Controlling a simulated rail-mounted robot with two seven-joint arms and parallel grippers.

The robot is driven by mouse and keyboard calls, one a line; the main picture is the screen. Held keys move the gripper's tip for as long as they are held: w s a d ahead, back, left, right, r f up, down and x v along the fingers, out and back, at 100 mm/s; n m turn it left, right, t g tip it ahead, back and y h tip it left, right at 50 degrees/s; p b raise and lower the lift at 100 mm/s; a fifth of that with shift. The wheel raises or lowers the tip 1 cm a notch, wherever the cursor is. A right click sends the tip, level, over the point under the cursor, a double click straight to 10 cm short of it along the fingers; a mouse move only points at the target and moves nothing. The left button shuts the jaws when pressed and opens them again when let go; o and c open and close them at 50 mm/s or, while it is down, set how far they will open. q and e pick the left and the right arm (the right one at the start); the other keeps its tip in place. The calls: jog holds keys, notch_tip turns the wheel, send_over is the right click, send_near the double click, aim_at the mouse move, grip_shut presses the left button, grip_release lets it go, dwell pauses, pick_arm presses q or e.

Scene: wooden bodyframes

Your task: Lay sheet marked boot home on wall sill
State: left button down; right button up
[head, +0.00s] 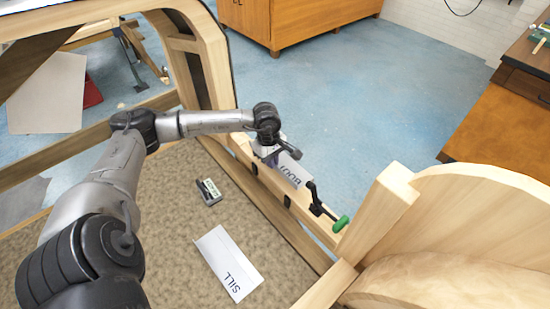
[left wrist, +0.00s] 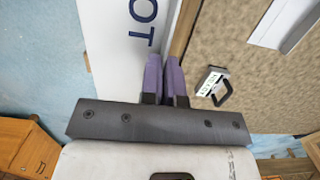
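The white sheet marked BOOT (head: 294,169) lies along the wooden wall sill (head: 262,172), past my left gripper (head: 272,153). In the left wrist view the sheet (left wrist: 118,45) shows the letters OT, and a narrow folded edge runs between the purple fingers. My left gripper (left wrist: 165,80) is closed on that edge. The wooden sill (left wrist: 186,25) runs close beside the sheet. I cannot tell whether the sheet touches the sill. My right gripper is not in view.
A folded sheet marked SILL (head: 227,262) and a small labelled block with a black handle (head: 209,192) lie on the brown floor panel. A black clamp with a green handle (head: 326,210) sits on the sill. A curved wooden arch (head: 455,215) stands at right.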

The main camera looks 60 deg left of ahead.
aim_at(272, 180)
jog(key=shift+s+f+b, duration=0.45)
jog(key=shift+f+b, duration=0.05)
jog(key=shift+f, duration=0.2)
pick_arm(q)
jog(key=shift+s+f+b, duration=0.1)
jog(key=shift+f+b, duration=1.1)
jog(key=shift+f, duration=1.5)
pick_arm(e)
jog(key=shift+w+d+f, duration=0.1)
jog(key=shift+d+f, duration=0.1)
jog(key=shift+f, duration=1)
pick_arm(q)
jog(key=shift+f+b, duration=0.3)
jog(key=shift+f, duration=0.1)
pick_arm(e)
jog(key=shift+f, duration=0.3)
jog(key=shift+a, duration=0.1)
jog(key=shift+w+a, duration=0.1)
pick_arm(q)
jog(key=shift+d, duration=0.1)
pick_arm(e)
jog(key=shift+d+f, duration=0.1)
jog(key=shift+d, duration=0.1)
pick_arm(q)
jog(key=shift+f+b, duration=0.25)
jog(key=shift+b, duration=0.1)
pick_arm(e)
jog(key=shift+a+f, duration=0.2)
